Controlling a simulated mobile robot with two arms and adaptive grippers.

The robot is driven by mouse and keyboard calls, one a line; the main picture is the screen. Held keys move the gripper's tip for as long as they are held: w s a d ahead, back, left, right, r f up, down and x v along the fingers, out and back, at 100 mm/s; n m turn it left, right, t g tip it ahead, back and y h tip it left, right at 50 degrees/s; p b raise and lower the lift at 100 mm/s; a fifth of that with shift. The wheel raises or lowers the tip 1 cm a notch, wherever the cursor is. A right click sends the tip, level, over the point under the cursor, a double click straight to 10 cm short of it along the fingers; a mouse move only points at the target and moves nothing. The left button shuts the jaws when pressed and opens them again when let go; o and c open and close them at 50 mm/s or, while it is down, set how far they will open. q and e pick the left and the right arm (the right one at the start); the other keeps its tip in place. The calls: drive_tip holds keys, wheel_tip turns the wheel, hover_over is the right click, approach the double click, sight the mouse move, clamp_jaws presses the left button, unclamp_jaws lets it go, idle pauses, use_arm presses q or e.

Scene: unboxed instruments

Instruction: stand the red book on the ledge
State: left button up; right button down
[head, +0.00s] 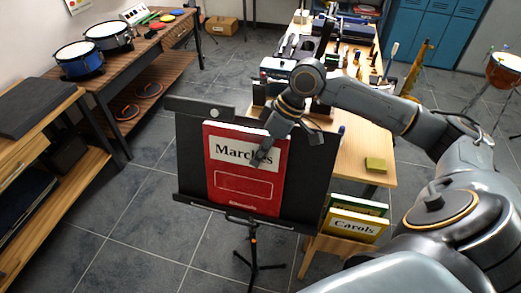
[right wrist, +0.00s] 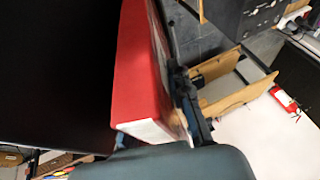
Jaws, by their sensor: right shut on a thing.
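The red book (head: 240,180), labelled "Marches", is upright with a slight tilt in front of the black music stand's back plate (head: 185,150). My right gripper (head: 266,150) is shut on the book at its upper right part, with one finger across the front cover. The book's lower edge is at the level of the stand's ledge (head: 190,200); I cannot tell whether it touches. In the right wrist view the red book (right wrist: 138,70) shows beside a dark gripper finger (right wrist: 192,105), with its pale page edge visible. My left gripper is not in view.
A box with books, one yellow and labelled "Carols" (head: 355,226), stands right of the stand. A wooden table (head: 350,160) with instruments and a yellow block (head: 375,164) is behind. A bench with drums (head: 80,58) is at left. Tiled floor is clear left of the stand.

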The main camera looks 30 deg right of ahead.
drive_tip(key=shift+a+f, duration=0.1)
drive_tip(key=shift+f, duration=0.1)
drive_tip(key=c, duration=1.1)
unclamp_jaws()
drive_tip(key=v, duration=1.2)
